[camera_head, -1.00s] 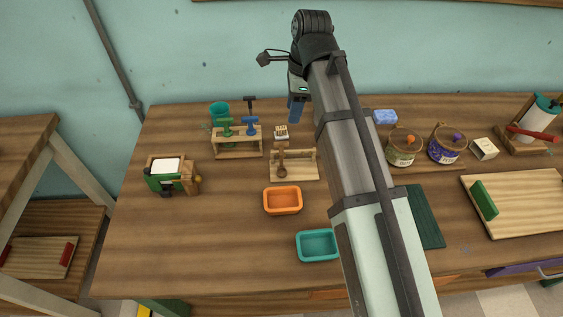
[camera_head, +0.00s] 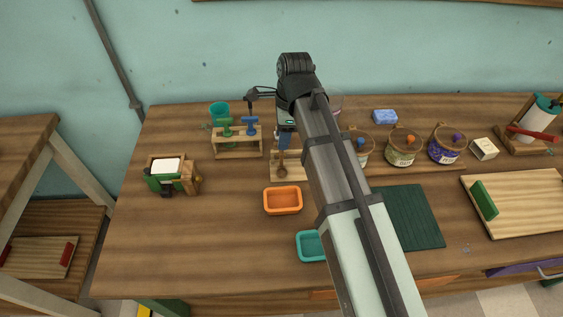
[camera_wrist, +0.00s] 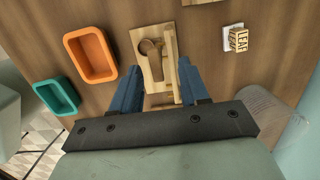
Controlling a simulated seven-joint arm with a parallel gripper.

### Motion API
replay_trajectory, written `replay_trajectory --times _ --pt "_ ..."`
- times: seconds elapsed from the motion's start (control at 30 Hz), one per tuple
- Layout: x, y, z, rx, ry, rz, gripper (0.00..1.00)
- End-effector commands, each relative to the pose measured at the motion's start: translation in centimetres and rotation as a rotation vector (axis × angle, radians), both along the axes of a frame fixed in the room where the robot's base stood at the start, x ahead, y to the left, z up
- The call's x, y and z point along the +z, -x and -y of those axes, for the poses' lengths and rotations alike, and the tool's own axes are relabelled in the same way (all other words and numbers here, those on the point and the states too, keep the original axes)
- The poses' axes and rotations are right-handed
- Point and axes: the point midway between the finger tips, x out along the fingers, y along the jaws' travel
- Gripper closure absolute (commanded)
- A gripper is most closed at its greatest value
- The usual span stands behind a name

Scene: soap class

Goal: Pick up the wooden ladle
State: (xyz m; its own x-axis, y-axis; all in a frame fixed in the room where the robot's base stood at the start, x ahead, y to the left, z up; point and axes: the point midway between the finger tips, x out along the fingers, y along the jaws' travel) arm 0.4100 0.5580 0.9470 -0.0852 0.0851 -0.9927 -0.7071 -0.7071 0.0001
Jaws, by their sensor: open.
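The wooden ladle (camera_head: 282,169) is dark brown and rests at a small light-wood stand (camera_head: 310,179) behind the orange tray. My arm partly covers the stand in the head view. In the wrist view the ladle's rounded end (camera_wrist: 148,46) shows over the stand's base, beside its upright bar (camera_wrist: 170,65). My gripper (camera_wrist: 157,84) has its blue fingers spread apart with nothing held between them. In the head view my gripper (camera_head: 285,141) is just above and behind the ladle.
An orange tray (camera_head: 283,212) and a teal tray (camera_head: 306,257) lie in front of the stand. A rack (camera_head: 238,155) with green and blue stamps stands close on the left. A block stamp (camera_wrist: 237,39) sits near the stand. Labelled jars (camera_head: 402,150) are on the right.

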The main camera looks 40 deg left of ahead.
Motion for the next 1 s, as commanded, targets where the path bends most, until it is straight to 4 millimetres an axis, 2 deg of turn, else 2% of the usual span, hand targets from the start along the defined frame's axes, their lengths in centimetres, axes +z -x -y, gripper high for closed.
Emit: replay_trajectory --times 0.17,0.53,0.8,1.0 --pt "-0.9 0.2 0.0 0.000 0.001 -0.001 0.55" --pt "-4.9 0.9 -0.1 0.000 0.001 -0.001 0.55" --pt "-5.1 0.8 -0.2 0.000 0.000 0.000 0.55" --pt "-5.1 0.9 -0.2 0.000 0.000 0.000 0.73"
